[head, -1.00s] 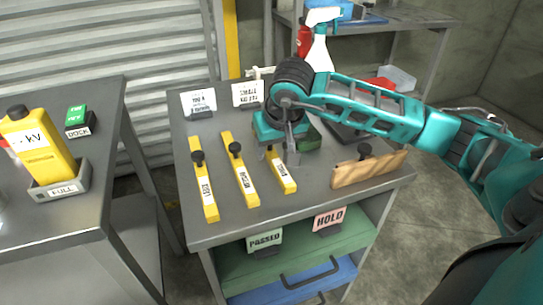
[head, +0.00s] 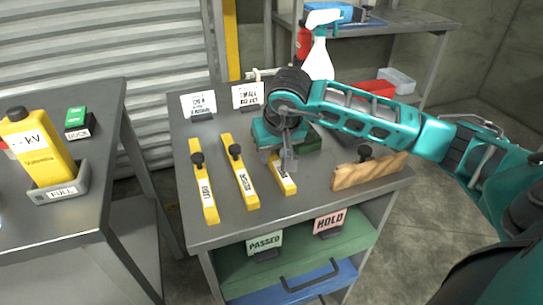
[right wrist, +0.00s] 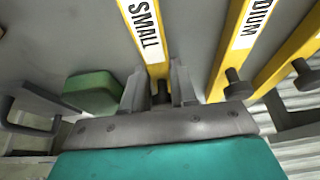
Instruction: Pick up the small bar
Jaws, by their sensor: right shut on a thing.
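The small bar (head: 284,184) is the shortest of the yellow bars on the grey cabinet top. In the right wrist view the bar (right wrist: 144,45) carries the label SMALL. My right gripper (head: 284,166) is over the bar's far end. In the right wrist view my right gripper (right wrist: 161,88) has a finger on each side of the bar's dark knob (right wrist: 162,92) and is shut on it. The bar appears to lie on the top; any gap below it cannot be told. My left gripper is not in view.
The medium bar (head: 240,174) and large bar (head: 203,184), each with a black knob, lie to the left. A green block (head: 309,140) is behind the gripper. A wooden piece (head: 370,172) stands to the right. White signs (head: 199,105) stand at the back.

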